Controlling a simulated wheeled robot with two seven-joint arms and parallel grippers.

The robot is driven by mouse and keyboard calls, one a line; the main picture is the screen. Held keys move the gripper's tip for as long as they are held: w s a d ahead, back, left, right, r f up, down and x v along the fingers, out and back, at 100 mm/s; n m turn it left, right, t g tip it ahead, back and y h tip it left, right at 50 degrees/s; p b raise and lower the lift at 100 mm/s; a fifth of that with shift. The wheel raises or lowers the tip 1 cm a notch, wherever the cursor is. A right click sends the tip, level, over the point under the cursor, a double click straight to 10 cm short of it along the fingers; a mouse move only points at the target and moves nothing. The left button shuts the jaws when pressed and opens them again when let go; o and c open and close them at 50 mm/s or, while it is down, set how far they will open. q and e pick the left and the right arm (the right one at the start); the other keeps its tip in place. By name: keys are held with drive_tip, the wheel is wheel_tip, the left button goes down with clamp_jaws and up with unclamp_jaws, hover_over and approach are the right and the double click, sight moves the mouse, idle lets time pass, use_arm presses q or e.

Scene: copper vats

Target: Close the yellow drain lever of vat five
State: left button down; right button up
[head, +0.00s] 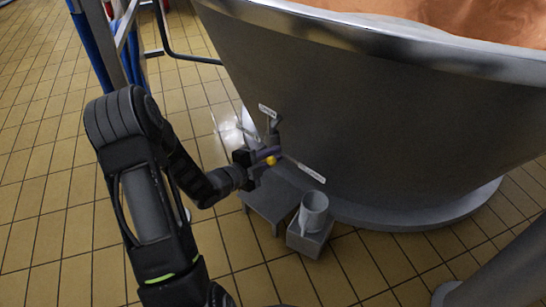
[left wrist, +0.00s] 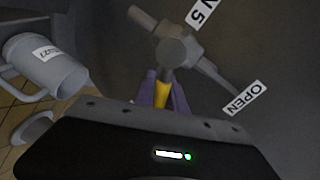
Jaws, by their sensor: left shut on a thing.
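The yellow drain lever (head: 271,160) is on the side of the big grey vat (head: 390,120), low on its wall. In the left wrist view the yellow lever (left wrist: 162,94) runs from a grey valve hub (left wrist: 178,50) down between purple fingers. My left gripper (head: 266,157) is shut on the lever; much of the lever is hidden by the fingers. In the left wrist view an "OPEN" label (left wrist: 245,97) lies to the right of the lever, and a label ending in "N 5" (left wrist: 204,12) is above the hub. My right gripper is not in view.
A grey mug (head: 313,210) stands on a grey block (head: 310,241) below the valve. A low grey bench (head: 268,205) stands beside it against the vat's foot. A metal frame with blue pipes (head: 95,40) rises at upper left. The tiled floor at left is clear.

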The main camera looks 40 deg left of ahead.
use_arm(q)
drive_tip(key=shift+d+f+m+y+b, duration=0.2)
drive_tip(key=shift+d+f+m, duration=0.25)
drive_tip(key=shift+m, duration=0.5)
drive_tip(key=shift+d+f+m+y+b, duration=0.1)
drive_tip(key=shift+d+f+m+b, duration=0.15)
drive_tip(key=shift+f+m, duration=0.5)
drive_tip(key=shift+r, duration=0.15)
drive_tip(key=c, duration=1.4)
unclamp_jaws()
drive_tip(key=shift+w, duration=0.1)
drive_tip(key=shift+a, duration=0.15)
drive_tip(key=p+v, duration=0.2)
drive_tip(key=v, duration=0.6)
drive_tip(key=shift+p, duration=0.35)
